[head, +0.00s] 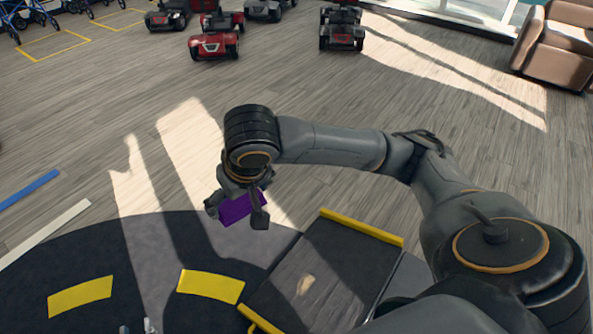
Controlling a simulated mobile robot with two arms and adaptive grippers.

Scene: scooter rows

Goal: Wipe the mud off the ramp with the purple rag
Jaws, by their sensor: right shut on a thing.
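The purple rag (238,208) is held between the fingers of my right gripper (236,212), which is shut on it. The gripper is up and to the left of the ramp in the picture, apart from its surface. The ramp (345,262) is a dark grey panel with yellow strips at its far and near edges. A brown, smeared patch of mud (304,287) shows on it, with a lighter spot. My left gripper (137,327) shows only as small tips, apart from each other, at the bottom edge; the rest is out of the picture.
A dark round mat (140,265) with yellow marks (211,285) lies left of the ramp. Red and dark scooters (217,36) stand at the back. A brown armchair (556,45) is at the far right. The wooden floor between is clear.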

